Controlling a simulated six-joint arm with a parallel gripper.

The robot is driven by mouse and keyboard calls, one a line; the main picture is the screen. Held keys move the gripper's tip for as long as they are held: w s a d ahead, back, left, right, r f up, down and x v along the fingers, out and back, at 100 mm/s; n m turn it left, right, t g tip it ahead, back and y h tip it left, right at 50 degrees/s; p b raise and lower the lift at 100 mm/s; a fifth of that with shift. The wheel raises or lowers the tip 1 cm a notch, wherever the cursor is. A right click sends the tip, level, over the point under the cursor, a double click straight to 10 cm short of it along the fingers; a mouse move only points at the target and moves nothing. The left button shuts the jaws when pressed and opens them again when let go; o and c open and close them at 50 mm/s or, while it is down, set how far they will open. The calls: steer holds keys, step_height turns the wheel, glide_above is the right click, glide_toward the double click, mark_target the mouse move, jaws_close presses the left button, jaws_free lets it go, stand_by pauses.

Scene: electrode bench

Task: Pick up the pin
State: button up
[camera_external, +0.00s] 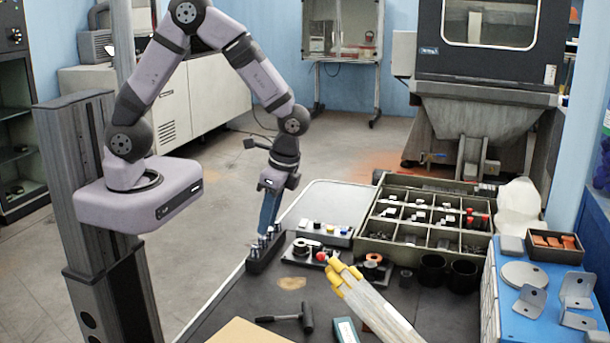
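Small metal pins (255,249) stand in a long dark holder block (264,262) at the left edge of the bench top. They are tiny in this view, and I cannot tell which one the task means. My gripper (266,231) points down at the holder with its long blue fingers, tips at or just above the pins. The fingers overlap in this view, so I cannot see a gap between them or whether a pin is held.
A compartment tray (361,241) of small parts stands to the right. A tray with small knobs (327,233) and dark spool-like parts (373,268) lie nearer. A hammer (306,316), a bundle of yellow-tipped rods (372,312) and black cups (432,269) occupy the bench.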

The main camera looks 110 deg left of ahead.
mark_target(263, 238)
steer(key=shift+p+x, duration=0.55)
steer(key=shift+x, duration=1.95)
steer(key=shift+a, duration=0.15)
steer(key=shift+c, duration=0.6)
jaws_close()
